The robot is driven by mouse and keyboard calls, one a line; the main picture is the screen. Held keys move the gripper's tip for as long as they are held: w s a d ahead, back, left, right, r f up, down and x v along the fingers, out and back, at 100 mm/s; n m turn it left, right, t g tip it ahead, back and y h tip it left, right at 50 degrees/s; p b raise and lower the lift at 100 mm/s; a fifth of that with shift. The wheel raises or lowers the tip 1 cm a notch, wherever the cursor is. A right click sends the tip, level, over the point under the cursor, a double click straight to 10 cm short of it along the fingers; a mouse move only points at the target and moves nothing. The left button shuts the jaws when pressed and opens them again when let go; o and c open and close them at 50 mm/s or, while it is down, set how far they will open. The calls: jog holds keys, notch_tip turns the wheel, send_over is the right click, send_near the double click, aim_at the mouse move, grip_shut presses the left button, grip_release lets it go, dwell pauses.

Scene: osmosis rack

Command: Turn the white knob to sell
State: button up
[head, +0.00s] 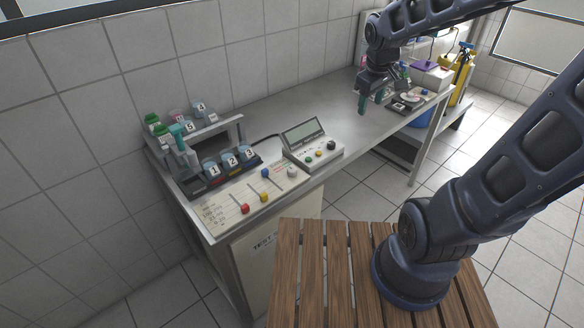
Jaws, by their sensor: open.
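The white knob (292,172) sits at the right end of a flat cream control panel (275,190) on the near part of the steel bench. It is small here, and I cannot read its pointer or any "sell" mark. My gripper (370,100) hangs above the bench, fingers pointing down, farther back and to the right of the knob. Its two green-tipped fingers are apart with nothing between them. It is well clear of the panel and touches nothing that I can see.
Beside the knob are blue (265,172), yellow (264,197) and red (245,208) sliders. A console with a screen (304,131) and coloured buttons stands just right. Numbered jars (230,159) stand in a rack behind. The bench middle (300,105) is clear. A slatted wooden platform (312,270) is in front.

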jog(key=w+a+f+n+g, duration=0.1)
jog(key=w+a+f+n, duration=0.1)
jog(key=a+f+n, duration=0.7)
jog(key=n+g, duration=0.2)
jog(key=n, duration=0.1)
send_near(292, 169)
jog(key=shift+s+d+f, duration=0.1)
jog(key=shift+f, duration=2.15)
jog(key=shift+s+d+f, duration=0.1)
jog(key=shift+f, duration=2.15)
jog(key=c, duration=1)
jog(key=shift+o, duration=0.2)
